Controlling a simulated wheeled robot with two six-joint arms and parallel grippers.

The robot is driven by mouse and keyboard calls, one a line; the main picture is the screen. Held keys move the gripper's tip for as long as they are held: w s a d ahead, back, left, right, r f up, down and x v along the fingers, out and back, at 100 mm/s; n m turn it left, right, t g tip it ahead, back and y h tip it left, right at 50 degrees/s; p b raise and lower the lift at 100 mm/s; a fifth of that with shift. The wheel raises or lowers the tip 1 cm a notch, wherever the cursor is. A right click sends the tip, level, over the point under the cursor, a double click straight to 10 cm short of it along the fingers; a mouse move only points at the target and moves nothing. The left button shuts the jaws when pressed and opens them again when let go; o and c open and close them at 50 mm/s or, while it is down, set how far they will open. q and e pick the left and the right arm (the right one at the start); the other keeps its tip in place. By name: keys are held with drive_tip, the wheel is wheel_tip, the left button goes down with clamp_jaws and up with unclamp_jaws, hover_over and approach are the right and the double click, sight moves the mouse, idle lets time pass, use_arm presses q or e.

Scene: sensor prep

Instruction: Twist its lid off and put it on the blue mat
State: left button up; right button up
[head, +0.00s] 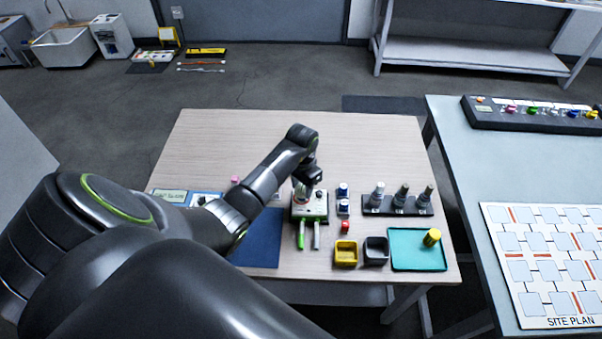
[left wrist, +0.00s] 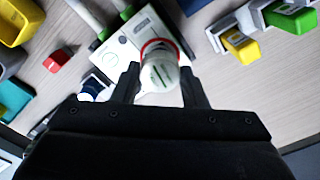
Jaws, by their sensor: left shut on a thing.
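My left gripper (head: 304,180) reaches over the middle of the table and is shut on a white round container (left wrist: 160,72) with a red ring around it; the fingers hold its near end from both sides in the left wrist view. The container stands in or on a white device (head: 318,207); I cannot tell where its lid ends and its body begins. In the head view it is mostly hidden by the gripper. The blue mat (head: 262,246) lies flat, left of the device, partly hidden behind my left arm; its visible part is bare. My right gripper is not in view.
A yellow bin (head: 346,253) and a dark bin (head: 376,250) stand right of the device's green and white handles. A red piece (head: 345,227) lies near them. A teal tray (head: 405,263) holds a yellow cylinder (head: 432,237). A dark rack (head: 380,211) holds several bottles. The table's far part is clear.

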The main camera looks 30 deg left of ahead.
use_arm(q)
drive_tip(key=shift+r+p, duration=1.25)
drive_tip(key=shift+r, duration=0.15)
drive_tip(key=shift+f, duration=0.1)
